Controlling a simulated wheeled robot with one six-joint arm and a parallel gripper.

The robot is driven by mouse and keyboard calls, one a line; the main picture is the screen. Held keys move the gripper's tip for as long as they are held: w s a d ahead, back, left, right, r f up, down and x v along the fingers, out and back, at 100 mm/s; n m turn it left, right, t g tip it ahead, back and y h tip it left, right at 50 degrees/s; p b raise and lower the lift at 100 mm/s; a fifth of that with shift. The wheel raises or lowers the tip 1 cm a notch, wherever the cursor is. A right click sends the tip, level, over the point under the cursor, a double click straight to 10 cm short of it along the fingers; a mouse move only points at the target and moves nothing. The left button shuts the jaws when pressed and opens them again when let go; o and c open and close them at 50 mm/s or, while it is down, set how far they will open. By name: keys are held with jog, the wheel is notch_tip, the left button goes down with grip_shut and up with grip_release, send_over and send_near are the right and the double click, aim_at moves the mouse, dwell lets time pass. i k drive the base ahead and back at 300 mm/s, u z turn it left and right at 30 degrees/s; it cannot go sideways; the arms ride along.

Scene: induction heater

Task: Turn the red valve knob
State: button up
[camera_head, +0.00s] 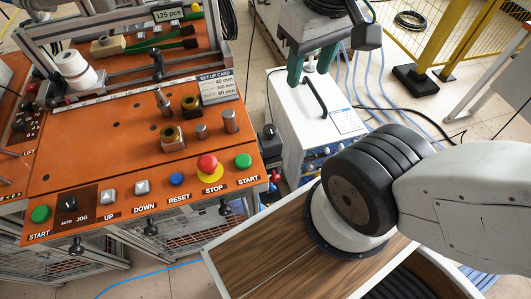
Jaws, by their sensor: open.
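I cannot make out a red valve knob for certain. A small red part (275,177) shows just right of the orange panel, low beside the white cabinet; it is too small to tell if it is the knob. The red mushroom button (207,163) on the panel is labelled STOP. My gripper (311,68) is at the top, right of centre, with two green fingers apart and pointing down. It is open and empty, above the white cabinet (300,125), near its black handle. It is well above and away from the small red part.
The orange control panel (100,150) carries several buttons, metal pins and a set-up card (216,86). Blue fittings line the cabinet's lower front. Cables (420,118) cross the floor behind. A yellow post (443,40) stands at the back right. My arm fills the lower right.

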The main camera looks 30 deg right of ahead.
aim_at(274, 178)
jog(key=z, duration=0.95)
jog(key=k, duration=1.7)
jog(key=u, duration=1)
